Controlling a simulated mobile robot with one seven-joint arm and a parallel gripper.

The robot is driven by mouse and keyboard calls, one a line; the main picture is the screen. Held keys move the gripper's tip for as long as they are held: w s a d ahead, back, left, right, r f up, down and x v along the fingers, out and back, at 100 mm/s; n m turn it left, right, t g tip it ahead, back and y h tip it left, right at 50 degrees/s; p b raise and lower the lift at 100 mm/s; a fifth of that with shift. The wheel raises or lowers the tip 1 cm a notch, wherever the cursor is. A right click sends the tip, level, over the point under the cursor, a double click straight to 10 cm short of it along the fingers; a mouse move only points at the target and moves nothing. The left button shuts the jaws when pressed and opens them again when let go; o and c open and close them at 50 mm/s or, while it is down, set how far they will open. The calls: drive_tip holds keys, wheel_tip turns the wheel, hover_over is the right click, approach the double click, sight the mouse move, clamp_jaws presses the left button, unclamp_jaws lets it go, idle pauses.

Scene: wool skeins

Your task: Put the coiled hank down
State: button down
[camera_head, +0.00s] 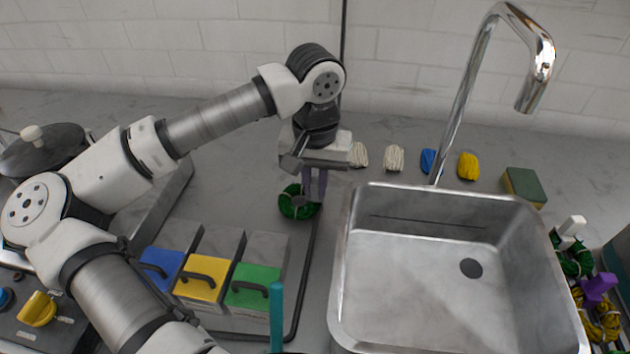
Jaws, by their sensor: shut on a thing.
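The coiled hank (293,205) is a dark green ring of wool with a grey middle. It is below my gripper (315,188), left of the sink and behind the coloured boxes. My gripper points down, and its purple-grey fingers are shut on the hank's right side. The fingers and the gripper body hide part of the hank's upper right. I cannot tell whether the hank touches the counter (225,225) or hangs just above it.
The sink (440,270) and its tall tap (470,85) lie to the right. Two cream skeins (394,158), a blue skein (428,161), a yellow skein (468,166) and a sponge (524,187) line the back. Boxes with blue, yellow and green fronts (254,287) stand in front.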

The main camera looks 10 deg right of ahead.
drive_tip(key=shift+f, duration=0.2)
drive_tip(key=shift+f, duration=0.25)
drive_tip(key=c, duration=1.4)
unclamp_jaws()
drive_tip(key=shift+r, duration=0.1)
drive_tip(key=shift+c, duration=0.2)
drive_tip(key=shift+r, duration=0.1)
